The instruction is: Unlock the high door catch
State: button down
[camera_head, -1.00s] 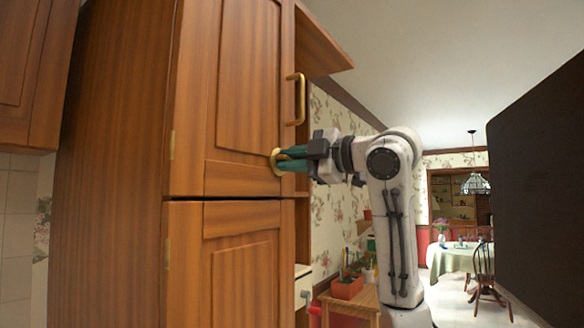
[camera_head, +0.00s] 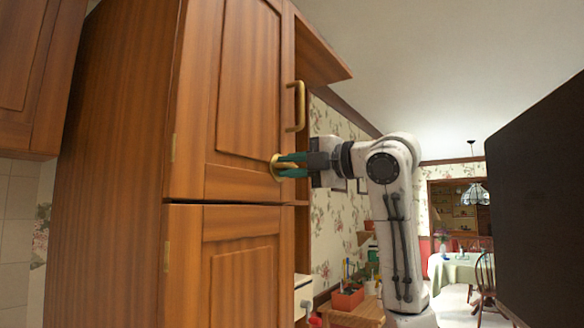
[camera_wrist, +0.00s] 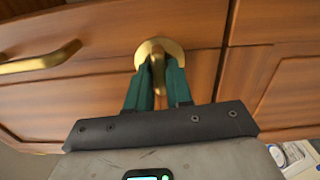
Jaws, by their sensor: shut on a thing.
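The high door (camera_head: 245,90) is the upper wooden door of the tall cabinet and looks closed. Its catch (camera_head: 275,167) is a round brass piece near the door's lower right corner. In the wrist view the catch (camera_wrist: 158,52) shows a round brass plate with a narrow brass piece standing out from it. My gripper (camera_head: 285,165) reaches in from the right. Its green fingers (camera_wrist: 157,75) are shut on the brass piece, one on each side. The fingertips partly hide the catch.
A brass handle (camera_head: 297,106) stands out above the catch on the same door; it also shows in the wrist view (camera_wrist: 40,58). The lower door (camera_head: 235,265) sits just beneath. A small table with a red planter (camera_head: 347,298) stands behind my arm.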

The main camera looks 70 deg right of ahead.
jog(key=shift+w+f, duration=0.1)
jog(key=c, duration=1.1)
grip_release()
jog(key=shift+c, duration=0.2)
jog(key=b+v, duration=0.2)
jog(key=v, duration=0.9)
jog(key=shift+b, duration=0.35)
jog(key=shift+f, duration=0.1)
